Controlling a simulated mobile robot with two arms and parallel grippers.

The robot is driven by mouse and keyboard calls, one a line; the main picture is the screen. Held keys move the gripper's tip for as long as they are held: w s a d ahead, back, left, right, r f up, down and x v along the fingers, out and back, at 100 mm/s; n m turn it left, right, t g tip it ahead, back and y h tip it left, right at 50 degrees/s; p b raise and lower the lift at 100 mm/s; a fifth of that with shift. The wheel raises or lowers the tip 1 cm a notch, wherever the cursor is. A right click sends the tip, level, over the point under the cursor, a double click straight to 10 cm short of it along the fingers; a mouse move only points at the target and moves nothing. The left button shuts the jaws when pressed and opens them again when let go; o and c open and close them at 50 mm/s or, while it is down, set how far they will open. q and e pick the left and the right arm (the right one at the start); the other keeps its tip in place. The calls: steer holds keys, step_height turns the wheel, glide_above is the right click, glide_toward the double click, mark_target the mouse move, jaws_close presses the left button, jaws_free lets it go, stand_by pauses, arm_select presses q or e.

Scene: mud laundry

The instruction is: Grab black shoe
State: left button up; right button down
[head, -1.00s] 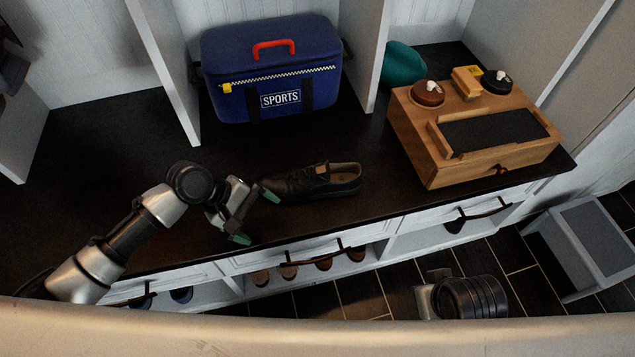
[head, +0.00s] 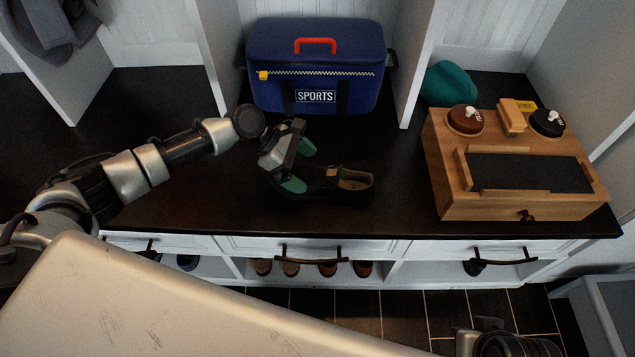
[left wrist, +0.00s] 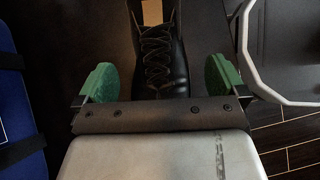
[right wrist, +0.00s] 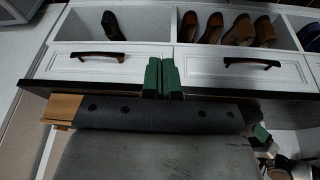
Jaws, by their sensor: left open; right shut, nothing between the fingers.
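The black shoe (head: 345,188) lies on the dark bench top, with its opening toward the right in the head view. My left gripper (head: 300,168) is open and above the shoe's toe end, with its green fingertips to either side. In the left wrist view the black laced shoe (left wrist: 158,50) lies between the open green fingers (left wrist: 162,80); I see no contact. The toe is hidden under the gripper's palm. My right gripper (right wrist: 163,78) is shut and empty, in front of the bench's drawers in the right wrist view.
A blue sports bag (head: 316,70) stands behind the shoe. A wooden shoe-care box (head: 520,165) and a teal object (head: 448,84) are at the right. White dividers rise from the bench. Several brown shoes (right wrist: 238,30) sit in cubbies below. The bench is clear left of the shoe.

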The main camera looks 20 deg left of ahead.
mark_target(311, 173)
arm_select(q)
steer(key=b+x, duration=0.1)
steer(key=x, duration=0.2)
steer(key=shift+w, duration=0.15)
steer(key=shift+d+f, duration=0.6)
steer(key=shift+r, duration=0.1)
steer(key=c, duration=1.1)
arm_select(e)
steer(key=shift+w+a+f+t, duration=0.25)
steer(key=shift+w+t, duration=0.15)
steer(key=shift+w, duration=0.2)
steer(key=shift+w+a+f+t, duration=0.1)
steer(key=shift+w+f+t, duration=0.15)
steer(key=shift+w+t, duration=0.25)
